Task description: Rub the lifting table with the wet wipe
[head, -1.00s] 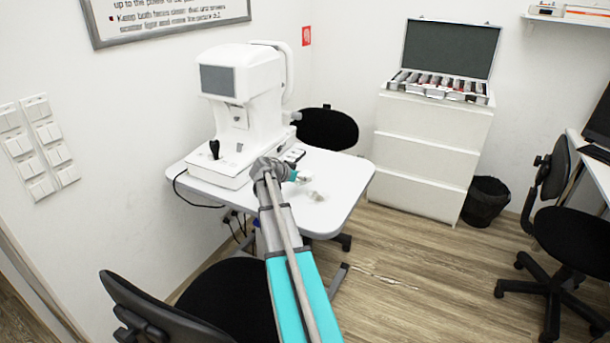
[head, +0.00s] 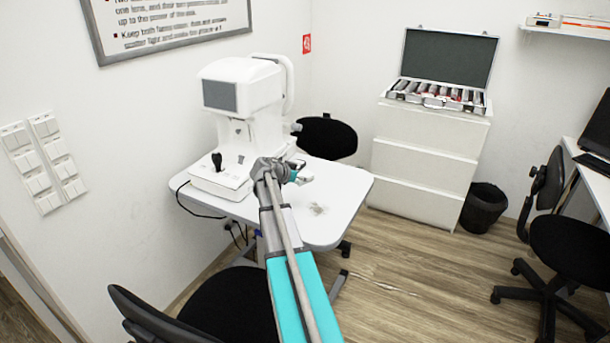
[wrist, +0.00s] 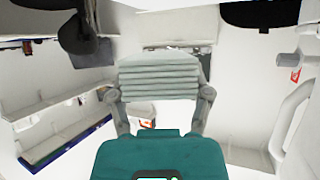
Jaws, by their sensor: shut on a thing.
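The lifting table (head: 345,190) has a white top with rounded corners and stands against the left wall in the head view. A grey smudge (head: 317,209) marks its top near the front right. My gripper (head: 297,178) is over the middle of the table top, just behind and left of the smudge. In the wrist view my gripper (wrist: 160,105) is shut on the wet wipe (wrist: 158,75), a pale, layered piece between the two fingers. In the head view the wipe is small and partly hidden by the gripper. I cannot tell whether it touches the top.
A white eye-testing machine (head: 242,115) stands on the table's left half, with a cable hanging off the edge. A black chair (head: 226,300) is in front and a black stool (head: 327,138) behind. A white drawer unit (head: 425,160) and a bin (head: 483,207) stand right, beyond open floor.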

